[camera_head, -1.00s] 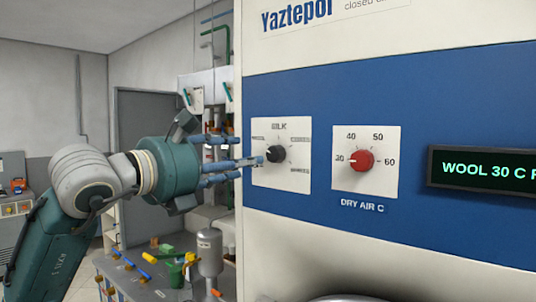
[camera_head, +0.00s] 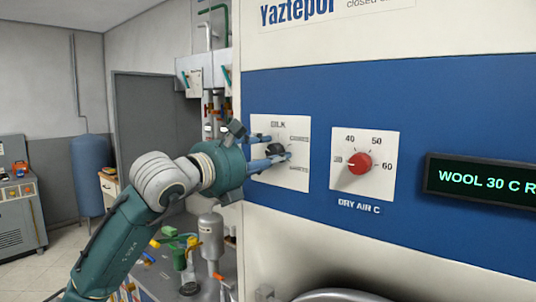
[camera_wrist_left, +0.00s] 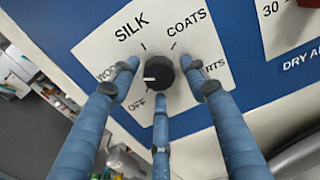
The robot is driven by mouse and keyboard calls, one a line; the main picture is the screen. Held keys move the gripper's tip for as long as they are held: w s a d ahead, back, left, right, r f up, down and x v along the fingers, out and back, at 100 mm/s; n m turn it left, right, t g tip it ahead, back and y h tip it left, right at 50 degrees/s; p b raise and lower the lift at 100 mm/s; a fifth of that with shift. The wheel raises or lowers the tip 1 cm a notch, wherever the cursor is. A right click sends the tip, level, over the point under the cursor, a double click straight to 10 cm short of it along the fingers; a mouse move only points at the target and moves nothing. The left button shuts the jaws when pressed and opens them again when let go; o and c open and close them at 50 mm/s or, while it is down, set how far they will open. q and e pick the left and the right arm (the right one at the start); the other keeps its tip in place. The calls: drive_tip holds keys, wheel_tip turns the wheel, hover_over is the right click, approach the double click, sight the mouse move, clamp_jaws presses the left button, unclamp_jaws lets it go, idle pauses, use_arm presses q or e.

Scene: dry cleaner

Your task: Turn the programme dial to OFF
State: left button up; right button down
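The programme dial (camera_head: 275,149) is a black round knob on a white plate (camera_head: 297,181) on the machine's blue band. In the left wrist view the dial (camera_wrist_left: 158,72) has a white mark on its left side, towards the WOOL label, which a finger partly covers. SILK, COATS and OFF (camera_wrist_left: 136,102) are readable; OFF is at the lower left. My left gripper (camera_head: 277,146) has its three blue fingers spread around the dial, one on each side and one below. I cannot tell whether they touch it. My right gripper is not in view.
A red DRY AIR C dial (camera_head: 359,163) sits to the right, pointing near 30. The display (camera_head: 485,178) reads WOOL 30 C. A bench (camera_head: 160,281) with bottles stands at the lower left. A blue tank (camera_head: 90,175) and a grey cabinet (camera_head: 17,213) are further back.

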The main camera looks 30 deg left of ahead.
use_arm(q)
drive_tip(key=c, duration=0.8)
drive_tip(key=shift+o, duration=0.2)
drive_tip(key=shift+d+f+n+b, duration=0.1)
drive_tip(key=shift+f+n+b, duration=0.1)
drive_tip(key=shift+n+b, duration=0.8)
drive_tip(key=n+b, duration=0.1)
drive_tip(key=n, duration=0.1)
drive_tip(key=shift+n, duration=0.3)
drive_tip(key=shift+c, duration=0.2)
drive_tip(key=shift+n+b, duration=1.7)
drive_tip(key=shift+n, duration=1.9)
